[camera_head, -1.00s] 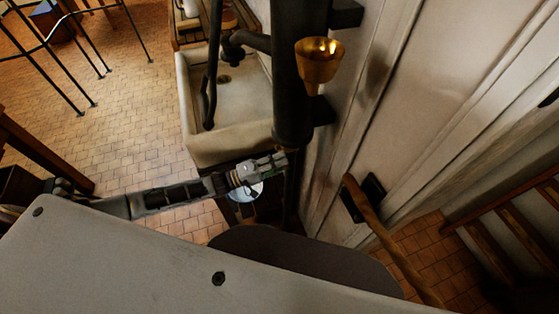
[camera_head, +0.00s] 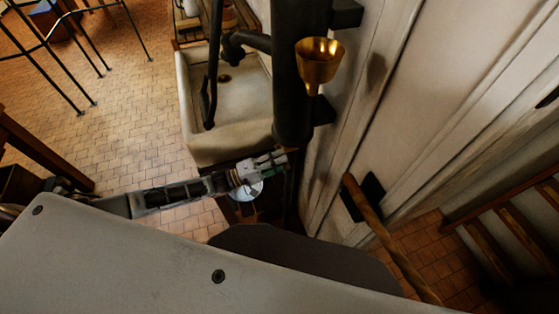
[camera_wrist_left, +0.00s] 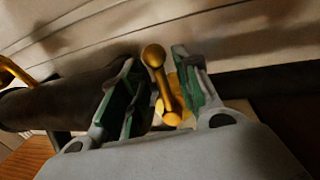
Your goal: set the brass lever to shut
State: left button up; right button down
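The brass lever (camera_wrist_left: 161,80) shows in the left wrist view, a rod with a rounded knob at its upper end and a wider brass part at its base. My left gripper (camera_wrist_left: 153,85) is open, with one green-padded finger on each side of the lever. The lever appears between the fingers; I cannot tell if either touches it. In the head view my left gripper (camera_head: 282,160) is beside the foot of the dark vertical pipe (camera_head: 297,90), and the lever cannot be made out there. My right gripper is not in view.
A brass funnel (camera_head: 318,65) is beside the pipe, above my gripper. A pale sink (camera_head: 230,145) stands to the left of the pipe. The pale panelled wall (camera_head: 420,110) is close on the right, with a wooden rail (camera_head: 385,235). Tiled floor (camera_head: 120,120) is open at left.

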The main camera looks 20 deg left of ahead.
pick_arm(q)
jog(key=v, duration=1.2)
jog(key=shift+w+f, duration=0.1)
jog(key=shift+f, duration=0.05)
dwell(0.6)
